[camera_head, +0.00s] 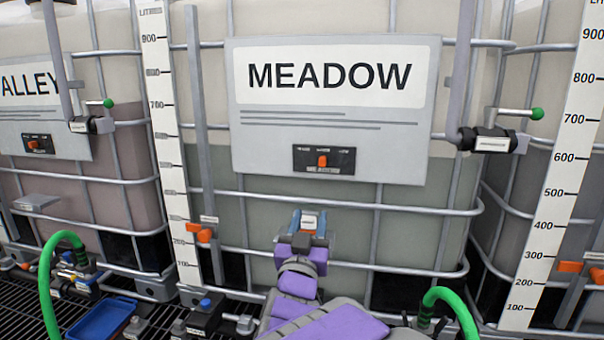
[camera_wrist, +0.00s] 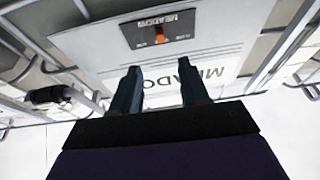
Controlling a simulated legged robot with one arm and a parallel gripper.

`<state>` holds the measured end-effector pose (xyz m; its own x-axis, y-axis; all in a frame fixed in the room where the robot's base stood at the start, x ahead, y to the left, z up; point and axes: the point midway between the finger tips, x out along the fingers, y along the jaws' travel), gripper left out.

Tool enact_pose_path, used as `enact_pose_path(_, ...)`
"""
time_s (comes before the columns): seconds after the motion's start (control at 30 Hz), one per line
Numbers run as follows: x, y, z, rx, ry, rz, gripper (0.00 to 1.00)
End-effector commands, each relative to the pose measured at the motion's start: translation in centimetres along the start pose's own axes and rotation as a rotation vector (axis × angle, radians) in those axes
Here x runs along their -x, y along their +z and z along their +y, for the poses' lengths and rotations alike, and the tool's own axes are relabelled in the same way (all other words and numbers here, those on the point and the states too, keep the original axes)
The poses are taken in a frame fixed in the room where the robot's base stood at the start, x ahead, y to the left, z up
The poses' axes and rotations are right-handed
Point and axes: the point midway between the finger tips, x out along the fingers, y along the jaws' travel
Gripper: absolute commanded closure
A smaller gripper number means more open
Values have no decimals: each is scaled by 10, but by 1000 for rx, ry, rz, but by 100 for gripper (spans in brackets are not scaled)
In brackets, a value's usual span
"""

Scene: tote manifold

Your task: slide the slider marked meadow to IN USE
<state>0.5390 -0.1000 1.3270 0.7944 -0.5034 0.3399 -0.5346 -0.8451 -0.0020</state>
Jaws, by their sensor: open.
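The MEADOW sign (camera_head: 334,150) is fixed to the front of the middle caged tank. Low on it is a black slider plate (camera_head: 308,159) with an orange slider knob (camera_head: 322,160) near the middle of its track. The small lettering is too small to read for sure. In the wrist view the black plate (camera_wrist: 140,34) and orange knob (camera_wrist: 160,38) show near the top, with the sign upside down. My gripper (camera_head: 310,216) is below the plate in the head view, apart from it. In the wrist view its two fingers (camera_wrist: 160,82) are spread with nothing between them.
Metal cage bars (camera_head: 400,208) cross the tank below the sign. Level scales (camera_head: 168,120) stand on both sides. Valves with green-tipped handles (camera_head: 536,114) flank the sign. Green hoses (camera_head: 452,297) and a blue tray (camera_head: 102,318) are low in front.

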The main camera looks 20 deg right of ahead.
Motion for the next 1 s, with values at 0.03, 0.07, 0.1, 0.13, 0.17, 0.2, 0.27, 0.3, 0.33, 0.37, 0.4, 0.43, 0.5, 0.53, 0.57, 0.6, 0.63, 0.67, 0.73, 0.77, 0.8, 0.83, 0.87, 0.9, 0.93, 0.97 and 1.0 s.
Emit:
enact_pose_path(0.03, 0, -2, 2, 7, 13, 22, 55)
enact_pose_path(0.07, 0, -3, 3, 9, 19, 30, 55)
enact_pose_path(0.1, -1, -5, 5, 11, 25, 38, 55)
enact_pose_path(0.13, -1, -6, 5, 12, 27, 42, 55)
enact_pose_path(0.17, -2, -6, 6, 13, 29, 44, 55)
enact_pose_path(0.2, -4, -7, 6, 13, 30, 45, 55)
enact_pose_path(0.27, -6, -8, 6, 14, 29, 45, 55)
enact_pose_path(0.3, -9, -9, 6, 14, 30, 44, 55)
enact_pose_path(0.33, -11, -10, 6, 15, 30, 45, 55)
enact_pose_path(0.37, -13, -11, 6, 15, 29, 45, 55)
enact_pose_path(0.4, -16, -11, 6, 14, 29, 44, 55)
enact_pose_path(0.43, -19, -11, 7, 14, 29, 43, 55)
enact_pose_path(0.5, -24, -11, 8, 14, 29, 40, 55)
enact_pose_path(0.53, -26, -10, 8, 14, 29, 39, 55)
enact_pose_path(0.57, -29, -10, 8, 14, 29, 39, 55)
enact_pose_path(0.6, -32, -11, 8, 12, 31, 40, 55)
enact_pose_path(0.63, -34, -11, 8, 11, 31, 41, 55)
enact_pose_path(0.67, -35, -11, 8, 13, 29, 41, 55)
enact_pose_path(0.73, -40, -12, 6, 15, 26, 40, 55)
enact_pose_path(0.77, -41, -12, 6, 14, 26, 39, 55)
enact_pose_path(0.8, -44, -12, 6, 15, 24, 38, 55)
enact_pose_path(0.83, -46, -12, 6, 15, 24, 39, 55)
enact_pose_path(0.87, -48, -12, 6, 15, 24, 39, 55)
enact_pose_path(0.9, -50, -11, 6, 15, 26, 39, 55)
enact_pose_path(0.93, -52, -12, 7, 16, 26, 39, 55)
enact_pose_path(0.97, -54, -12, 7, 16, 26, 40, 55)
enact_pose_path(1.0, -56, -12, 7, 14, 27, 39, 55)
